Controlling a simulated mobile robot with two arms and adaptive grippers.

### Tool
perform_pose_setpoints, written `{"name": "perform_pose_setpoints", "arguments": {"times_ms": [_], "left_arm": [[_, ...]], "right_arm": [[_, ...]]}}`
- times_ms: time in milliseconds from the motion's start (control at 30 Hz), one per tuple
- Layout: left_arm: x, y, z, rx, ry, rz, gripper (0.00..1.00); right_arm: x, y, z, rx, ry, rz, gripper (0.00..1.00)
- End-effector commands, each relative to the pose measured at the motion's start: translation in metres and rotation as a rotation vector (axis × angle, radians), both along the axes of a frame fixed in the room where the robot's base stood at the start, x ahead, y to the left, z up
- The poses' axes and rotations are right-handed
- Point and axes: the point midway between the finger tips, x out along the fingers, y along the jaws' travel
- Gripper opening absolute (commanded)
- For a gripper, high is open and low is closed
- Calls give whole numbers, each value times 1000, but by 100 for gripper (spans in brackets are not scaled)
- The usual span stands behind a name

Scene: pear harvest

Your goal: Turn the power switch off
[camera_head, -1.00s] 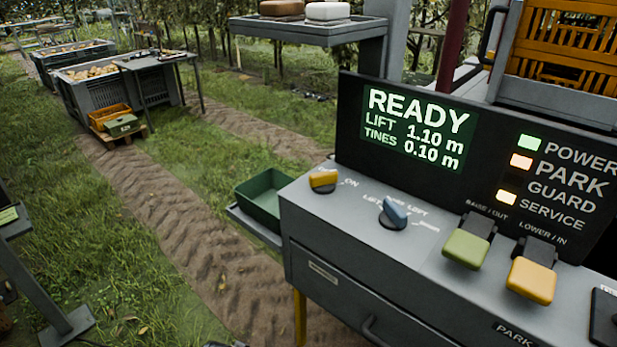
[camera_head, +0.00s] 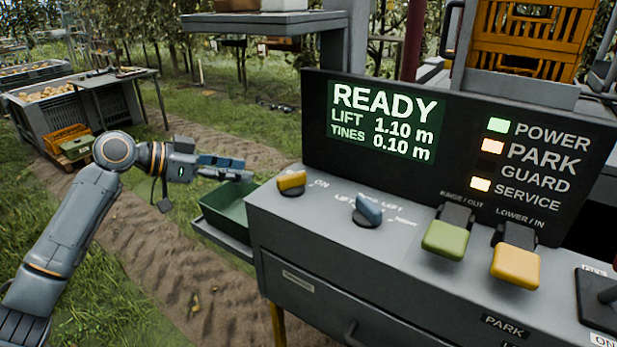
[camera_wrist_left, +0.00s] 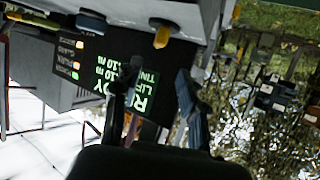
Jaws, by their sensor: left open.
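The power switch (camera_head: 291,182) is a yellow knob at the left end of the grey console top, beside the word ON. In the left wrist view, which is upside down, the yellow knob (camera_wrist_left: 162,36) shows above the fingers. My left gripper (camera_head: 246,172) is left of the knob, above the green bin, with a visible gap to it. In the left wrist view its two fingers (camera_wrist_left: 158,95) are apart with nothing held between them. The screen reads READY, and the POWER lamp (camera_head: 498,125) is lit green. My right gripper is out of view.
A blue selector knob (camera_head: 368,210) stands right of the power switch. A green lever (camera_head: 445,240) and a yellow lever (camera_head: 516,265) are farther right. The display panel (camera_head: 460,160) rises behind. A green bin (camera_head: 226,215) sits against the console's left side.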

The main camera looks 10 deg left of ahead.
Motion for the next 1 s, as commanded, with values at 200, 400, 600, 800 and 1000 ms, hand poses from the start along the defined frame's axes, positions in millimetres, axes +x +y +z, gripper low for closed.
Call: {"name": "perform_pose_setpoints", "arguments": {"times_ms": [200, 400, 600, 800, 1000], "left_arm": [[10, -15, -2, -1, -4, -10, 42], [35, -46, -18, -2, -4, -10, 42], [60, -74, -35, -2, -3, -8, 42], [75, -91, -46, -2, -3, -5, 42], [80, -97, -50, 2, -4, -5, 42]], "right_arm": [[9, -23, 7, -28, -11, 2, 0], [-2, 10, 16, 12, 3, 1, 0], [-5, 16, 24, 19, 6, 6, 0], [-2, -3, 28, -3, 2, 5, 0], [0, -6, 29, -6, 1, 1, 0]]}}
